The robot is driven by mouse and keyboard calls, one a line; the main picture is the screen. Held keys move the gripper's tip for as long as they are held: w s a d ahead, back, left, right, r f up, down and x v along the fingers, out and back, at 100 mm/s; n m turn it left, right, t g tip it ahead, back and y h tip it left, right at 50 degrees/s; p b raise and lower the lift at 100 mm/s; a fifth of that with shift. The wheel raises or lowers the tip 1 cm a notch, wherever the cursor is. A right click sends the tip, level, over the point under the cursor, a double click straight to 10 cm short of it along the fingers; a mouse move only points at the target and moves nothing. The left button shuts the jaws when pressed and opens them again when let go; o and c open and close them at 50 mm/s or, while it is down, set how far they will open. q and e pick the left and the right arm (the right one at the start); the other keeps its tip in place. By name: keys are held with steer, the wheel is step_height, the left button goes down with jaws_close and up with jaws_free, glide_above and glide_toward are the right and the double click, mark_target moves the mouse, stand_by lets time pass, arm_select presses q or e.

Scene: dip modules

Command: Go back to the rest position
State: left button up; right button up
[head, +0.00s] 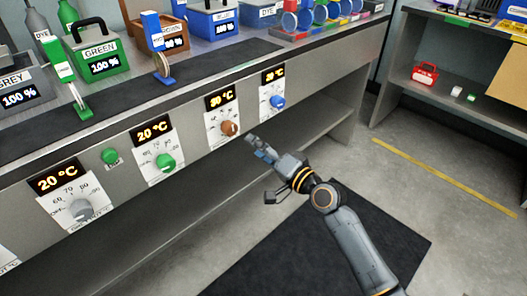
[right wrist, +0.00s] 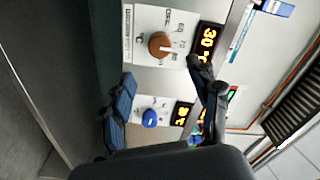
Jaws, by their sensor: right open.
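My right gripper (head: 259,147) is in front of the bench's control face, just below and right of the brown knob (head: 229,128). It is open and empty. In the right wrist view its two dark fingers (right wrist: 162,92) are spread apart, with the brown knob (right wrist: 161,44) and the blue knob (right wrist: 149,118) beyond them. The gripper appears apart from both knobs. The display above the brown knob (head: 220,97) reads 30 °C. My left gripper is not in view.
Other panels carry a blue knob (head: 277,102), a green knob (head: 166,162) and a grey knob (head: 80,210). A green button (head: 109,156) sits between panels. Dye containers, including a green one (head: 97,50), stand on the bench. The floor (head: 385,180) at right is clear.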

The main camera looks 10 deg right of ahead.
steer(key=shift+v, duration=0.9)
